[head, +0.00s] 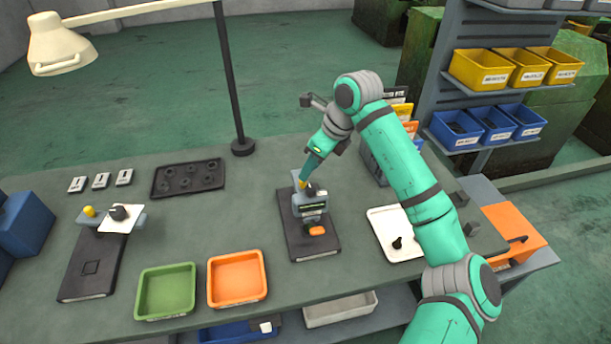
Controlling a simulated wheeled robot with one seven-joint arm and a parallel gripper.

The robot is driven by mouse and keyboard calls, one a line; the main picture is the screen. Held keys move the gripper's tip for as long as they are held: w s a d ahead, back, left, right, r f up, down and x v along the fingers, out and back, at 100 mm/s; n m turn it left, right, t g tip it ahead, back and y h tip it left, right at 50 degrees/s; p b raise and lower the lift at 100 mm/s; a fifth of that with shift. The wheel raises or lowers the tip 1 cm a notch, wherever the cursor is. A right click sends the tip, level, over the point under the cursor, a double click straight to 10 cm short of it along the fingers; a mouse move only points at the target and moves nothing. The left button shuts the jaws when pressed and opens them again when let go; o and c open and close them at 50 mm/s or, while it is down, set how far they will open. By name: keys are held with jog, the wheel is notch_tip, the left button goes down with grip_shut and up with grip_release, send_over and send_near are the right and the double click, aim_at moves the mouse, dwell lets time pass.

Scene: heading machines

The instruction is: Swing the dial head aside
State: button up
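A bench gauge stands mid-table on a dark base plate (322,248). Its grey head (310,208) has a small dark display on the front. An orange part (316,231) sits just below the head, over the plate. My gripper (306,181) points down at the top of this head, close to a small yellow piece. Its fingers are small and partly hidden, so I cannot tell whether they touch or grip anything. At the left, a second fixture has a dark base (92,262), a white square plate (122,219) with a black knob, and a yellow knob (89,211).
Green (166,318) and orange (262,296) trays lie at the front. A dark tray of round pockets (188,191) and several white tags lie behind. A lamp post (228,80) stands at the back. A white tray (375,240) with a black part lies right of the gauge.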

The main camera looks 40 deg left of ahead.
aim_at(304, 186)
jog(key=shift+x, duration=2.55)
grip_shut()
